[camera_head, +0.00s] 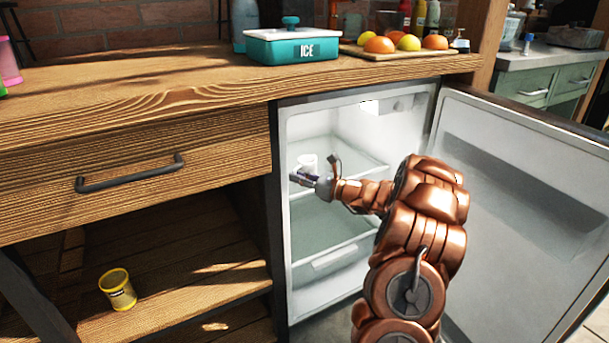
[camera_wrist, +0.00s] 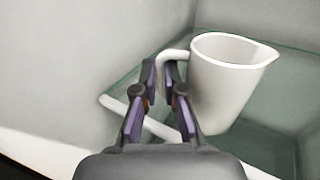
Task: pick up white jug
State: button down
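The white jug (camera_wrist: 225,88) stands upright on a glass shelf inside the open fridge. In the wrist view its spout points right and its handle is on the left. In the head view the jug (camera_head: 308,161) is small and partly hidden by my gripper (camera_head: 308,180). In the wrist view my gripper (camera_wrist: 160,72) has its fingertips close together, one on each side of the handle. The fingers look shut on the handle, with little gap left. The lower part of the handle is hidden by the fingers.
The fridge door (camera_head: 530,190) stands open on the right. The fridge's inner wall (camera_wrist: 90,55) is close on the left. A yellow cup (camera_head: 118,290) is on the lower wooden shelf.

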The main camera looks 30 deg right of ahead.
jog(key=shift+r, duration=0.2)
dwell(0.6)
notch_tip(320, 180, up, 10)
jog(key=p, duration=0.4)
jog(key=shift+f+p, duration=0.2)
jog(key=shift+p, duration=0.1)
dwell(0.3)
